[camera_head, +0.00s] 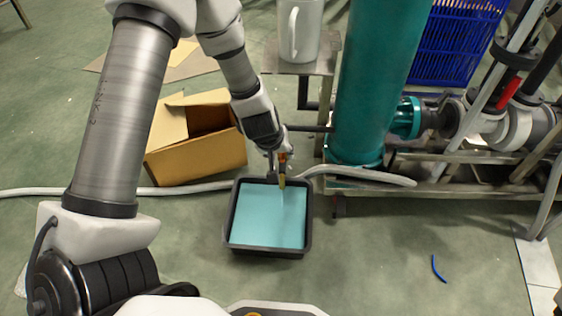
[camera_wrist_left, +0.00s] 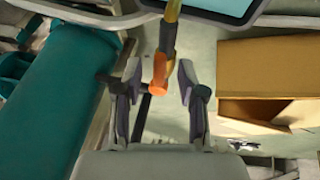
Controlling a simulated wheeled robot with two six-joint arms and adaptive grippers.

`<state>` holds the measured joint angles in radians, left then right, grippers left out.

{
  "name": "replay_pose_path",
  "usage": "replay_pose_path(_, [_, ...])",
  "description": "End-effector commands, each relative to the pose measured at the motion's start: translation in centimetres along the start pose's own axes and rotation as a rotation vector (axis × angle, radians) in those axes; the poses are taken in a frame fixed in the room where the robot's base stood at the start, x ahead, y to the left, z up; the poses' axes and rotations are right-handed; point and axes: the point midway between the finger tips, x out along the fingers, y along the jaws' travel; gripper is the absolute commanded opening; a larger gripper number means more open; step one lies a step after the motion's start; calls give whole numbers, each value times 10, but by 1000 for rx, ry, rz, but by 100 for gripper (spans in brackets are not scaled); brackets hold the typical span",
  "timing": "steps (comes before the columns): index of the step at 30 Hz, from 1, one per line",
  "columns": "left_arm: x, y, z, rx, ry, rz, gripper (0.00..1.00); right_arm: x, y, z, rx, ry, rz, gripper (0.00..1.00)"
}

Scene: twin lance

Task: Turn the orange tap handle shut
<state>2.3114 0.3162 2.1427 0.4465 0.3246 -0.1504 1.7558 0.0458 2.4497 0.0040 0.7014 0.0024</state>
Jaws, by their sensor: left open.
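The orange tap handle (camera_head: 283,157) shows in the head view at the end of my left arm, partly hidden by the gripper. It also shows in the left wrist view (camera_wrist_left: 159,72) as a short orange bar, lying between the fingertips with a gap visible on either side. My right gripper is not in view.
A black tray (camera_head: 230,215) of pale blue liquid stands below the tap. A teal column (camera_head: 370,85) rises right of the tap. An open cardboard box (camera_head: 205,155) lies left. A white mug (camera_head: 300,30) stands on a metal shelf. A hose (camera_head: 360,175) crosses behind the tray.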

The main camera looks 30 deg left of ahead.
Motion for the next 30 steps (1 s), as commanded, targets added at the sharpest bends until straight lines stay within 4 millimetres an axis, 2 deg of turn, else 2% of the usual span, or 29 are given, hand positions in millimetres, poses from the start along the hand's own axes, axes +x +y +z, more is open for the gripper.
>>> replay_pose_path(1, [5, 0, 1, 0, 0, 0, 40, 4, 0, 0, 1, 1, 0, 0])
replay_pose_path(8, [4, 0, 0, 1, -1, 0, 40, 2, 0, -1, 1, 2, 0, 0])
replay_pose_path(12, [4, 0, 0, 1, -1, 0, 0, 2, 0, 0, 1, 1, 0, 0])
replay_pose_path(23, [3, -1, -1, 13, -4, 5, 0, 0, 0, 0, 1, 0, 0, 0])
replay_pose_path(30, [0, -6, -3, 88, -23, 37, 0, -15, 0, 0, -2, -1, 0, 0])
